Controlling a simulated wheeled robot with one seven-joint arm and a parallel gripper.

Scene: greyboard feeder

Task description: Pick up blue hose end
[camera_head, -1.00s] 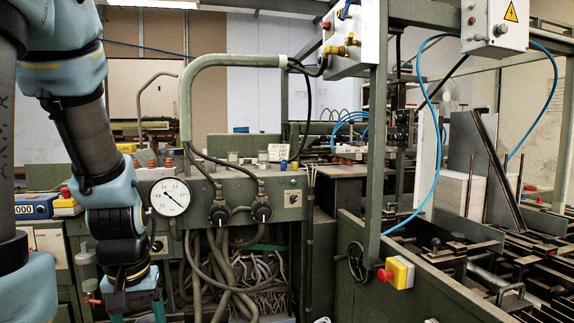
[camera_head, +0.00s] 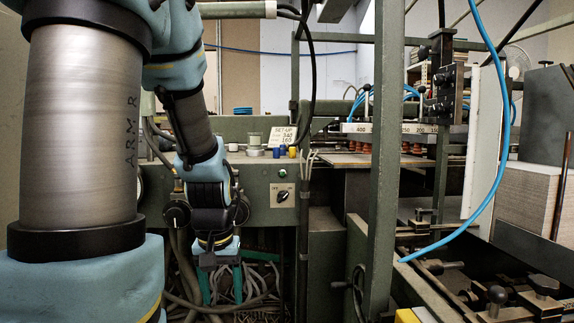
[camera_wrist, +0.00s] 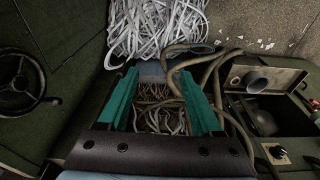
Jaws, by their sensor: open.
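The blue hose (camera_head: 504,140) hangs down at the right in the head view. It curves down and left, and its lower end (camera_head: 404,260) lies beside the green upright post, above the dark machine bed. My gripper (camera_head: 222,288) points down in front of the green control cabinet, left of the hose end and well apart from it. In the wrist view my gripper (camera_wrist: 161,78) shows two teal fingers spread apart, with nothing between them but cables and pipes in the background. I cannot make out the blue hose in the wrist view.
The green upright post (camera_head: 384,150) stands between my gripper and the hose. A handwheel (camera_head: 356,290) and a yellow box (camera_head: 408,316) are low near it. A paper stack (camera_head: 528,198) stands at the right. Grey pipes hang below the control panel (camera_head: 262,200).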

